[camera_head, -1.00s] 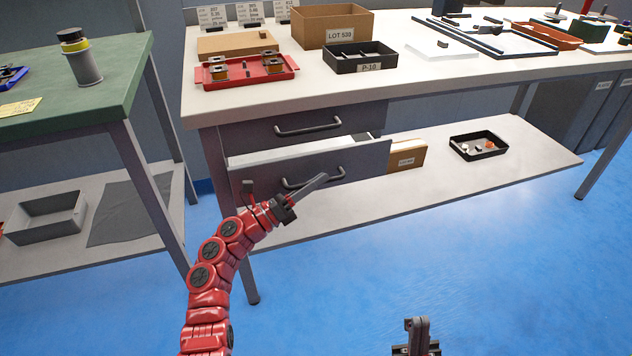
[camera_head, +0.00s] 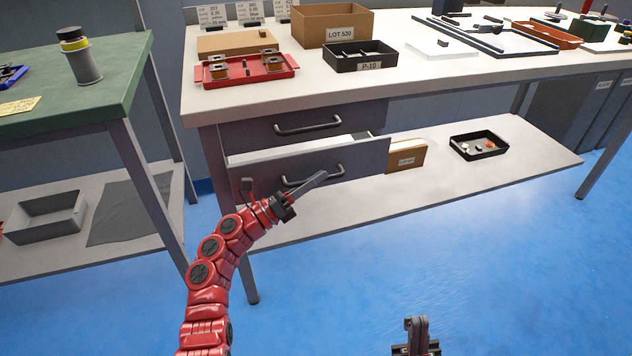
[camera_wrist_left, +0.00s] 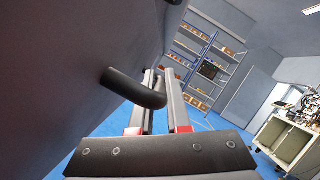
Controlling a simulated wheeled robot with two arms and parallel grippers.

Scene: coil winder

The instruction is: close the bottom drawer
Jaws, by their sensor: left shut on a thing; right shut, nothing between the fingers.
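The bottom drawer (camera_head: 255,173) is a grey drawer under the bench, pulled partly out, with its light inside showing above its front. Its dark bar handle (camera_head: 292,185) also shows in the left wrist view (camera_wrist_left: 135,88), passing between the fingers. My left gripper (camera_head: 318,178) is shut on this handle, its fingers pointing up and to the right along the drawer front. In the left wrist view the drawer front (camera_wrist_left: 65,70) fills the left side. My right gripper (camera_head: 416,335) is shut and empty over the blue floor, low in the head view, away from the drawer.
The top drawer (camera_head: 265,131) above is shut. A cardboard box (camera_head: 407,158) and a black tray (camera_head: 480,146) with small parts stand on the lower shelf (camera_head: 400,195), right of the drawer. A green table (camera_head: 120,75) stands at the left. Open floor lies in front.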

